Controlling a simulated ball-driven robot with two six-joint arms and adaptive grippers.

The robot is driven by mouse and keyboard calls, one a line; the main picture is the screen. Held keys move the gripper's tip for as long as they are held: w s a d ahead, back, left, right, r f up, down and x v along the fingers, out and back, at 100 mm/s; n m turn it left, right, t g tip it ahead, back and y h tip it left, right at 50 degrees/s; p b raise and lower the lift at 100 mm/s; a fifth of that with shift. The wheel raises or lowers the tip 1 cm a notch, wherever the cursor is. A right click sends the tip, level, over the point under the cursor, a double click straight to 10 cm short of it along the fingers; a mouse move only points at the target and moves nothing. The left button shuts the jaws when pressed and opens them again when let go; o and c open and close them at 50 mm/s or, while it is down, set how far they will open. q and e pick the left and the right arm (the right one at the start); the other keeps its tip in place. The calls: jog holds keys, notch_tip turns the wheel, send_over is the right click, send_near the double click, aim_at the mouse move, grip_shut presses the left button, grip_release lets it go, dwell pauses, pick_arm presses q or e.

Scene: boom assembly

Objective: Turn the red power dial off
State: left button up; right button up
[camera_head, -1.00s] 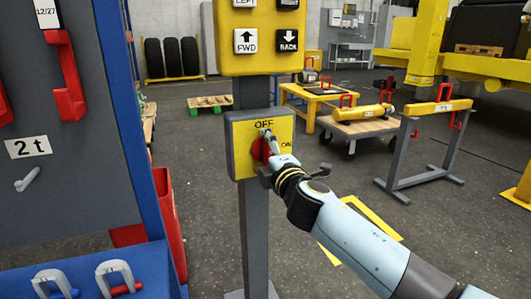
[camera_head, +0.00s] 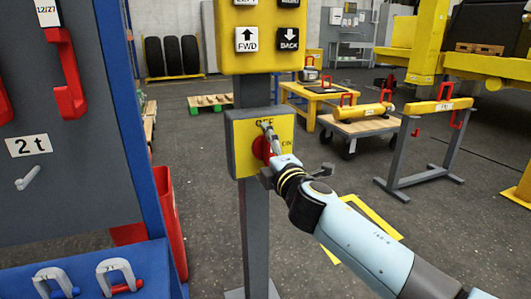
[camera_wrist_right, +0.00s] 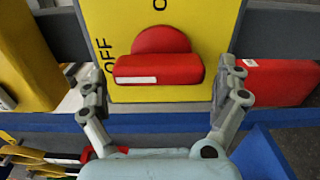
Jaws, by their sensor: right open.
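The red power dial (camera_head: 260,148) sits on a yellow box (camera_head: 241,124) on a grey post. OFF is lettered above it and ON at its right. In the right wrist view the dial (camera_wrist_right: 180,69) has a bar handle with a white mark on its left part, on the side of the OFF lettering. My right gripper (camera_head: 274,150) is at the box and hides part of the dial and of the OFF lettering. In the wrist view it (camera_wrist_right: 163,88) is open, one finger on each side of the dial; contact cannot be told. My left gripper is not in view.
Above the box hangs a yellow button panel (camera_head: 228,62) with FWD and BACK buttons. A grey tool board (camera_head: 65,185) and a red bin (camera_head: 168,215) stand at the left. A wooden cart (camera_head: 355,129) and a grey stand (camera_head: 404,152) are behind at the right.

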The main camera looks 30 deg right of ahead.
jog(key=v, duration=1.1)
jog(key=shift+s, duration=0.25)
jog(key=shift+a+f, duration=0.15)
